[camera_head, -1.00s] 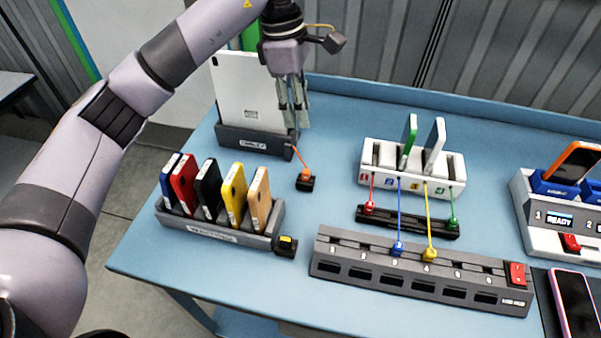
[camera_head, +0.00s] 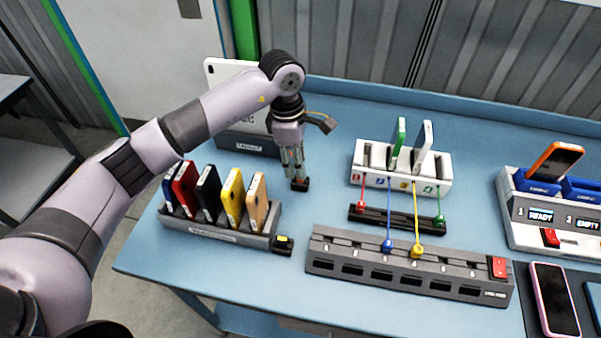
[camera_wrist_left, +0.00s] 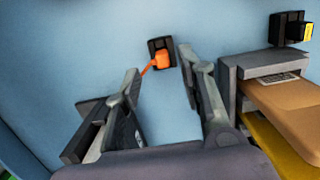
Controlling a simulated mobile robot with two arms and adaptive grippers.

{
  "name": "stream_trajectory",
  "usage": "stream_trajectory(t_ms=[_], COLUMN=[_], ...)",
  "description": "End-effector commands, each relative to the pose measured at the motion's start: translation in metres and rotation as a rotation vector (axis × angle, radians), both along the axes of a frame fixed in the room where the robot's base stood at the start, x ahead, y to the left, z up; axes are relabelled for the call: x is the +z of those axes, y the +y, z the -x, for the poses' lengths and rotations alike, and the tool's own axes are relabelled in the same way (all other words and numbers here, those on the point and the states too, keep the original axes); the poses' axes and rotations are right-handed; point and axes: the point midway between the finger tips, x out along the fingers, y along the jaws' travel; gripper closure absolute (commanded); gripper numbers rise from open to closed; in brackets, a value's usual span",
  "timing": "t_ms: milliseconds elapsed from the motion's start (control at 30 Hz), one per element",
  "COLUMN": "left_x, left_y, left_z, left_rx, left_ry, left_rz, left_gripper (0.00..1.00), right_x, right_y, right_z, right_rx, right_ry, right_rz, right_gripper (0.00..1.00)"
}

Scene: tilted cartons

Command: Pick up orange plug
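The orange plug (camera_wrist_left: 162,61) sits on its small black holder (camera_wrist_left: 157,46) on the blue table, with an orange cable running off it, in the left wrist view. In the head view my left gripper (camera_head: 299,182) points down over the small black holder (camera_head: 300,184) and hides the plug. In the left wrist view my left gripper's fingers (camera_wrist_left: 158,60) are apart, with the plug lying between and beyond their tips; nothing is held. My right gripper is not in view.
A grey rack (camera_head: 208,231) of several phones stands close to the left gripper, with a black-and-yellow block (camera_head: 283,245) at its corner. A white tablet (camera_head: 222,72) stands in a dock behind. A white cable dock (camera_head: 399,183) and a grey hub (camera_head: 409,277) are right.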

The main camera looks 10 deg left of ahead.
Motion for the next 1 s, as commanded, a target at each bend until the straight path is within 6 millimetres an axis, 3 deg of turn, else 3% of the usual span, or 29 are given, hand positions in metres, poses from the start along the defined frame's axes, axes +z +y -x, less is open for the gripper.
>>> stream_trajectory(t_ms=[67, 200, 500, 1000], left_x=[-0.009, -0.029, -0.036, -0.036], left_y=[-0.004, -0.006, -0.006, -0.006], left_z=[0.005, 0.004, 0.003, 0.003], left_rx=[-0.002, 0.001, -0.001, 0.0], left_ry=[0.007, 0.004, 0.001, 0.001], left_rz=[0.001, 0.0, 0.0, 0.0], left_gripper=[0.63, 0.63, 0.63, 0.96], right_x=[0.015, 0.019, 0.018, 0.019], right_y=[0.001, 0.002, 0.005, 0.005], right_z=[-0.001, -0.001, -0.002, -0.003], right_rx=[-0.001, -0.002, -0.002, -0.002], right_ry=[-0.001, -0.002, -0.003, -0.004], right_rz=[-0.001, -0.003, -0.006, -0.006], right_gripper=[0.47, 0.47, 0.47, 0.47])
